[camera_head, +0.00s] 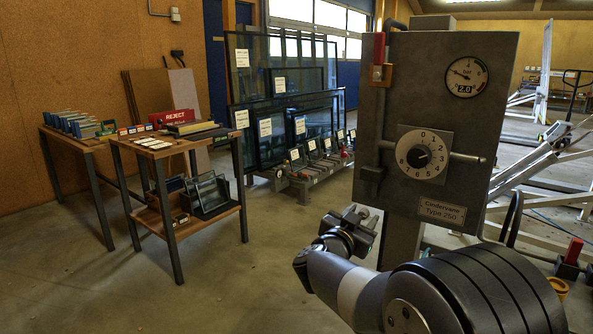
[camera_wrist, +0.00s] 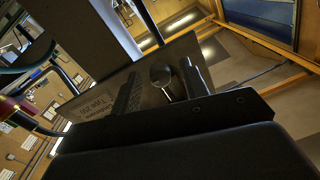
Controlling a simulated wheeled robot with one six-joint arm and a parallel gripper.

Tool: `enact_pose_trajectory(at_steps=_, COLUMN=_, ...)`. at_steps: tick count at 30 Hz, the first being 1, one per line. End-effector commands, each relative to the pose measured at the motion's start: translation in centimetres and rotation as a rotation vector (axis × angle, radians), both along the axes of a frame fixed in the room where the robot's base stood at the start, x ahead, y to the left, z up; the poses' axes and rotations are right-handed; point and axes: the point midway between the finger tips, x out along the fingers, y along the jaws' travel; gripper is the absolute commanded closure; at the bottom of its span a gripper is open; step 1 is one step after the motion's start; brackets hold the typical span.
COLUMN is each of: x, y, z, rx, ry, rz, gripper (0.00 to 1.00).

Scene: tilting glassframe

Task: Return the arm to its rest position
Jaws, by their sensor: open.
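My gripper (camera_head: 358,224) is on my bent arm at the lower left edge of the grey control box (camera_head: 447,120). In the wrist view my gripper (camera_wrist: 164,84) shows its two dark fingers spread apart. A round metal end (camera_wrist: 161,74) appears between or just beyond the fingers, with no visible grip on it. I cannot tell whether it touches a finger. The box's "Type 250" plate (camera_head: 442,211) sits below the numbered dial (camera_head: 424,154). The wrist view shows the scene strongly tilted.
A pressure gauge (camera_head: 466,77) and a red-handled lever (camera_head: 379,50) are on the box. Left stand a tool table (camera_head: 165,147) and a workbench (camera_head: 80,143). Glass panes on a rack (camera_head: 285,110) stand behind. White frames (camera_head: 545,160) are at right. The floor at lower left is clear.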

Motion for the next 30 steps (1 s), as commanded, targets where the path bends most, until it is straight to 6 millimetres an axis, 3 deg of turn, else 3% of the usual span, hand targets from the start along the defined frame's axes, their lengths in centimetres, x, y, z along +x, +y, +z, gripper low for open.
enact_pose_trajectory(at_steps=19, x=0.0, y=0.0, z=0.0, rx=-0.369, ry=0.267, rz=-0.001, gripper=0.57)
enact_pose_trajectory(at_steps=30, x=-1.9, y=1.2, z=0.1, rx=-0.371, ry=0.27, rz=-0.001, gripper=0.57)
